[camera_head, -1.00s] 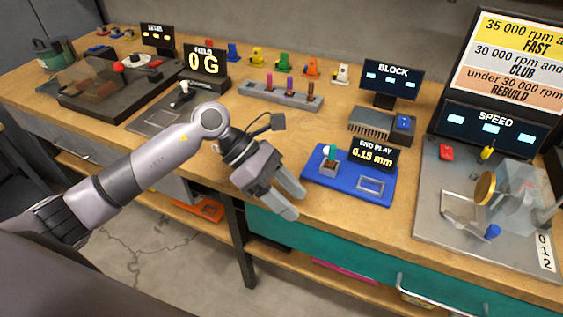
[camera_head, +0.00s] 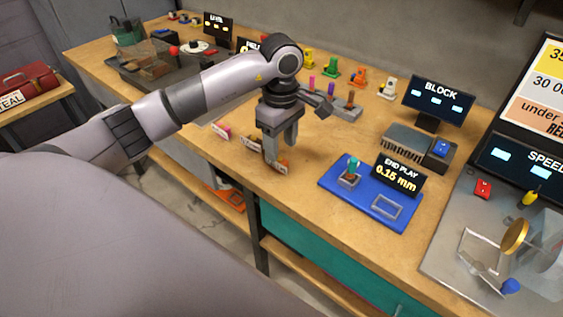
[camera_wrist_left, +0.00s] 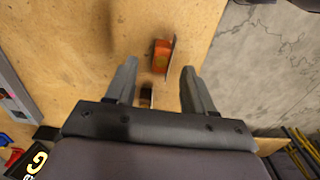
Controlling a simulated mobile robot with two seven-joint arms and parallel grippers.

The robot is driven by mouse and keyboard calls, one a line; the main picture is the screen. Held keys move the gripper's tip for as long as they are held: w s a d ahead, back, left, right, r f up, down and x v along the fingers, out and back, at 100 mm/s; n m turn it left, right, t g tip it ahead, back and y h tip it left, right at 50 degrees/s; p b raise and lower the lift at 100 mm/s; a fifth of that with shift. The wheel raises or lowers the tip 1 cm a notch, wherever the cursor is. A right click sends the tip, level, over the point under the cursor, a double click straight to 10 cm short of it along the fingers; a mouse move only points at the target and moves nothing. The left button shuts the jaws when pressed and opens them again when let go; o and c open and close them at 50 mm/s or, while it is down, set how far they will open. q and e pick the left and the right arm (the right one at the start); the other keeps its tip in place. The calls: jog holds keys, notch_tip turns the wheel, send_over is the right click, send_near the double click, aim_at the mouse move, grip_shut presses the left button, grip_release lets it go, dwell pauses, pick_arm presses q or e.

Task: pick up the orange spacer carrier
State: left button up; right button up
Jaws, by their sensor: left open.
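The orange spacer carrier (camera_head: 283,168) is a small orange block with a white label plate, near the table's front edge. In the left wrist view it shows as an orange block (camera_wrist_left: 161,56) beside a thin plate, upper middle, just beyond the fingertips. My left gripper (camera_head: 280,155) points down over the carriers, open and empty; one finger partly hides the orange carrier. In the wrist view my left gripper (camera_wrist_left: 158,76) shows its two fingers apart, with the orange block ahead between their lines. My right gripper is not in view.
A dark carrier (camera_head: 249,143) and a pink carrier (camera_head: 223,130) stand in line to the left. A blue end play tray (camera_head: 345,200) lies to the right. A grey rack (camera_head: 346,110) with pegs stands behind. Bare wood lies between the gripper and tray.

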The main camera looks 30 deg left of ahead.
aim_at(280, 159)
pick_arm(q)
notch_tip(280, 159, down, 5)
jog(key=shift+s+a+r+p, duration=0.1)
jog(key=shift+s+a+p, duration=0.05)
jog(key=shift+p, duration=0.3)
grip_shut()
